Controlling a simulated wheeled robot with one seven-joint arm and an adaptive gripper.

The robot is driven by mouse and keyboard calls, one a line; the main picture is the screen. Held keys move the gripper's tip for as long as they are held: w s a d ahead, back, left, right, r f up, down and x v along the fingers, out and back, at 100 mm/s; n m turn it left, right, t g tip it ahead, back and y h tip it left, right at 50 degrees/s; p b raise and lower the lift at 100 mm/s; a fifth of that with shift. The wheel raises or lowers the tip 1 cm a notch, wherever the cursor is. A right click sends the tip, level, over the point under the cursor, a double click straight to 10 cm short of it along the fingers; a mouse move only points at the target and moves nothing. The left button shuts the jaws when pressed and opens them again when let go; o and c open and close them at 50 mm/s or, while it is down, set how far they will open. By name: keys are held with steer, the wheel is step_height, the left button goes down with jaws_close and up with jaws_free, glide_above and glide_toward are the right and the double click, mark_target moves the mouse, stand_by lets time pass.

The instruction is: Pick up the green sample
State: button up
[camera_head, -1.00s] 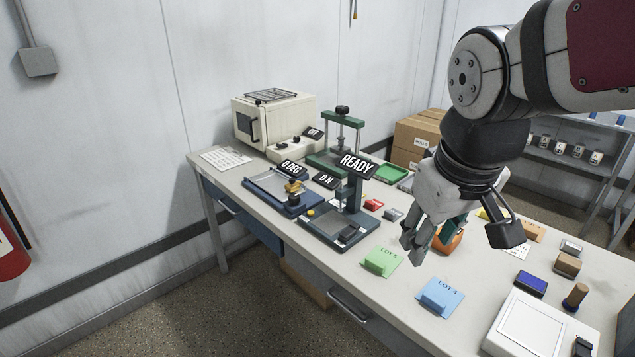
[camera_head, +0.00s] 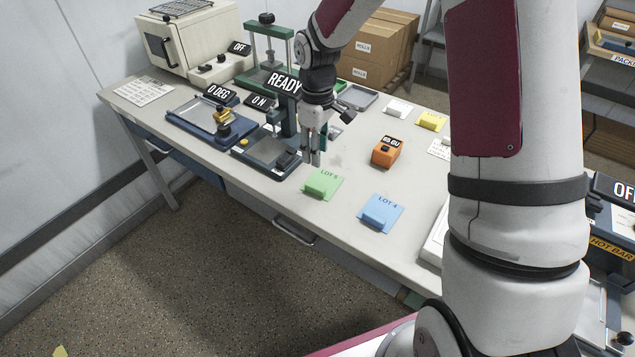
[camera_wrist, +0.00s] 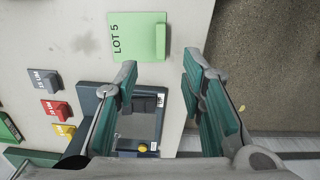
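The green sample (camera_head: 323,183), a flat sheet marked LOT 5 with a raised block at its front edge, lies on the table near the front edge. It also shows at the top of the wrist view (camera_wrist: 135,37), uncovered. My gripper (camera_head: 314,158) points down just behind the green sample, beside the device with the READY sign (camera_head: 285,82). In the wrist view my gripper (camera_wrist: 160,72) has its two fingers well apart with nothing between them. The sample lies beyond the fingertips, not between them.
A blue LOT 4 sheet (camera_head: 380,213) lies right of the green sample. An orange device (camera_head: 386,152) stands behind it. The dark blue READY device (camera_head: 268,152) is close on the left. The table (camera_head: 348,240) is bare in front of the samples.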

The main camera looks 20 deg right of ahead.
mark_target(316, 187)
step_height(316, 187, down, 13)
steer(key=shift+a+f+p, duration=0.1)
steer(key=shift+p, duration=0.75)
jaws_close()
